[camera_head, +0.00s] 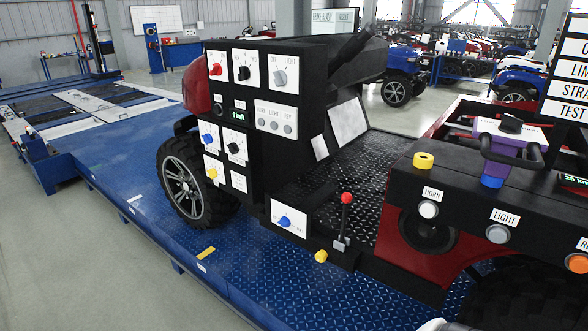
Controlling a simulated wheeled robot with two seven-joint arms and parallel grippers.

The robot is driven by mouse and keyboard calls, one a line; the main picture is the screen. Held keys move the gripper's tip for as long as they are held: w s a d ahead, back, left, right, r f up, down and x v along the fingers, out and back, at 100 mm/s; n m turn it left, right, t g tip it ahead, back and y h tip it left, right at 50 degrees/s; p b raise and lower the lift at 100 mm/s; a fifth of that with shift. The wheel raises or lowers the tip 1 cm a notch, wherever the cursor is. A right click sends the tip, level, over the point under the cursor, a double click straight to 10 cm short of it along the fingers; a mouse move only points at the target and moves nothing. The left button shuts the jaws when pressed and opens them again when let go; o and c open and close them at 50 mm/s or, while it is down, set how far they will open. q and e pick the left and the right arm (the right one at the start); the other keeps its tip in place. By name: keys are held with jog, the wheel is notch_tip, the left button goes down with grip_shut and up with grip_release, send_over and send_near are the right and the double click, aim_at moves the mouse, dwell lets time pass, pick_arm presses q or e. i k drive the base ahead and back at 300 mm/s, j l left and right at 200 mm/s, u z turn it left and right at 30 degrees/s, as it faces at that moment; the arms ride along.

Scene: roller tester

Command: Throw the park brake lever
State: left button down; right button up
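A lever with a red knob (346,198) stands on the black floor edge of the vehicle, near the middle of the view. Its thin dark shaft rises almost upright from a small grey base plate (340,243). No readable label marks it as the park brake lever. A yellow knob (321,256) sits low to its left, and a white plate with a blue knob (287,221) is a little further left. Neither of my grippers can be made out. A small pale part at the bottom edge is too cut off to identify.
A black control panel (262,115) with several knobs stands left of the lever. To the right, a black console (462,200) carries HORN and LIGHT buttons and a purple device with a black handle (510,140). The blue platform (215,262) in front is mostly clear.

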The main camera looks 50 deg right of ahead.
aim_at(347, 197)
jog(key=i+z, duration=0.1)
jog(key=i, duration=0.6)
jog(key=i+j+z, duration=0.15)
jog(key=i, duration=0.6)
jog(key=i+z, duration=0.25)
jog(key=z, duration=0.15)
jog(key=i+j+z, duration=0.1)
jog(key=z, duration=0.3)
jog(key=i+j+z, duration=0.2)
jog(key=z, duration=0.2)
jog(key=i+j+z, duration=0.25)
jog(key=z, duration=0.15)
